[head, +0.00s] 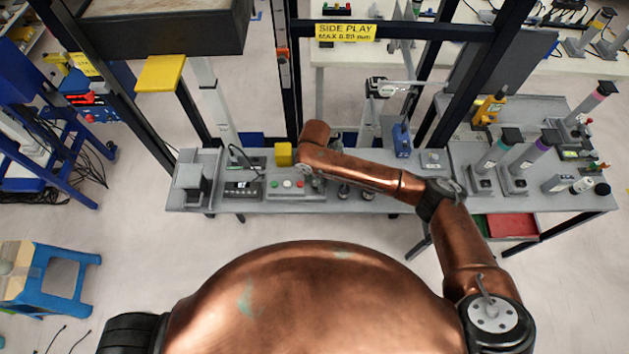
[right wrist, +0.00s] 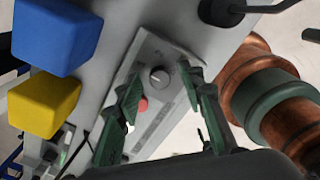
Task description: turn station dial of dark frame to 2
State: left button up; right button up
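The dark frame (head: 430,31) rises behind a grey bench in the head view. A grey control box (head: 290,190) with small coloured buttons sits on the bench in front of it. The right wrist view shows a grey panel with a round pale dial (right wrist: 158,77) and a red button (right wrist: 141,103). My right gripper (right wrist: 161,82) has its green fingers spread, with the dial seen between the tips and nothing held. I cannot tell whether a finger touches the panel, and the dial's number is too small to read. In the head view my right arm hides most of this gripper. My left gripper is out of view.
A yellow block (right wrist: 45,104) and a blue block (right wrist: 57,35) stand beside the panel in the right wrist view. Open floor lies in front.

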jog(key=shift+c, duration=0.4)
grip_shut()
jog(key=shift+r+m+p, duration=0.15)
jog(key=shift+m+p, duration=0.15)
jog(key=shift+p, duration=0.35)
jog(key=m+p, duration=0.8)
jog(key=p, duration=0.2)
jog(key=shift+a, duration=0.1)
jog(key=shift+m+p, duration=1.55)
jog(key=shift+m, duration=0.05)
